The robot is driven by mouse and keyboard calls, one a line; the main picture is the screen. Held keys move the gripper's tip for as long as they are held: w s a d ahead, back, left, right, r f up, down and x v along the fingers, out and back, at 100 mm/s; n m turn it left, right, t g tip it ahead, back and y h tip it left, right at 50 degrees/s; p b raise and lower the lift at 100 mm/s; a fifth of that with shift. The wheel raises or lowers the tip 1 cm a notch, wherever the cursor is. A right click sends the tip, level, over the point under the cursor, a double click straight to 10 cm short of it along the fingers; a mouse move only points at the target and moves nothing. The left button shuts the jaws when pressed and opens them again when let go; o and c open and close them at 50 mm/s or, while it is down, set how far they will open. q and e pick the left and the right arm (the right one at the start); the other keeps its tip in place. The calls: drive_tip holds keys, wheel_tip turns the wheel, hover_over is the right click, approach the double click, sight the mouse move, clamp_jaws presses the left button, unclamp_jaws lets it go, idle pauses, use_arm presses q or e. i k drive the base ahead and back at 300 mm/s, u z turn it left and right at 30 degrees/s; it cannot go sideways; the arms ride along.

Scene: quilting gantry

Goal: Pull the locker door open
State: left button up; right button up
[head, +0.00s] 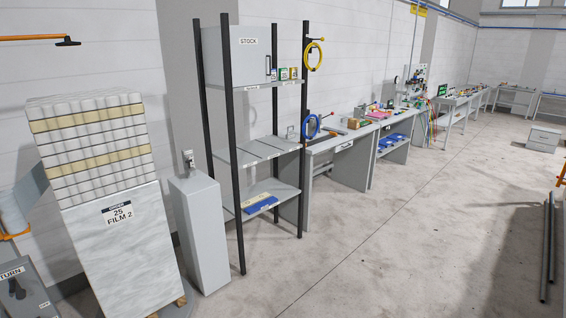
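A grey locker (235,70) labelled STOCK sits on the upper shelf of a black-posted rack, left of the picture's middle. Its door bears a dark upright handle (268,65) near the right edge. The door looks shut, flush with the locker front. A black post stands in front of the locker's left part. Neither of my grippers can be made out in the head view, and nothing is seen touching the handle.
Small coloured boxes (283,74) stand right of the locker. A grey pedestal (200,232) and a tall wrapped stack of rolls (125,245) stand left of the rack. Workbenches (345,140) run along the wall. The concrete floor (380,240) before the rack is clear.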

sight(250, 46)
drive_tip(key=z, duration=0.15)
drive_tip(key=i, duration=3.25)
drive_tip(key=u, duration=0.3)
